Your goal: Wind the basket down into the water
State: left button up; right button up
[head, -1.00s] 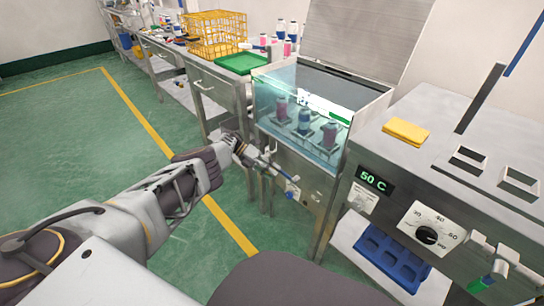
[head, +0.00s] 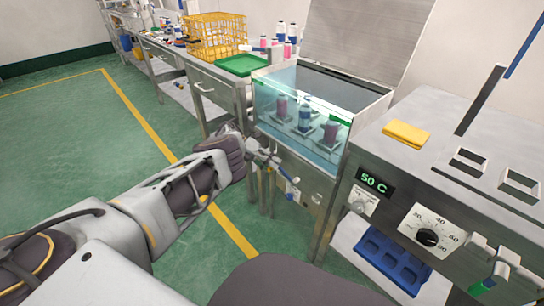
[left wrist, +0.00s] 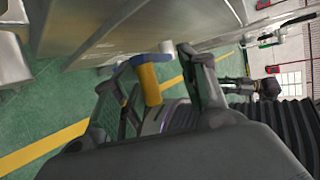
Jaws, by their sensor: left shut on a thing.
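The glass-walled water bath (head: 268,107) stands right of centre in the head view, with its lid raised. Inside, the basket (head: 329,146) carries coloured cans, including a blue one (head: 305,116) and a pinkish one (head: 331,132), standing upright. The water level against them is hard to read. My left gripper (head: 268,158) is at the bath's front left, below the glass. In the left wrist view, a crank with a blue arm (left wrist: 128,66) and yellow grip (left wrist: 150,86) sits between the fingers of my left gripper (left wrist: 150,78), which is shut on the grip. My right gripper is out of view.
A bench with a 50 C display (head: 373,184), dial (head: 430,238) and yellow cloth (head: 407,133) stands at right, a blue tray (head: 390,262) below. A green tray (head: 241,65) and yellow wire basket (head: 216,37) are behind left. The floor at left is clear.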

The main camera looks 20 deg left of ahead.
pick_arm(q)
jog(key=shift+w+d+r, duration=0.1)
jog(key=shift+r, duration=1.2)
jog(key=shift+w+d+r, duration=0.1)
jog(key=shift+r, duration=1.2)
jog(key=shift+a+r, duration=0.1)
jog(key=shift+a, duration=0.15)
jog(key=f+b+v, duration=0.1)
jog(key=b+v, duration=0.2)
jog(key=v, duration=1.2)
jog(key=shift+a, duration=0.6)
jog(key=shift+f, duration=0.1)
dwell(0.4)
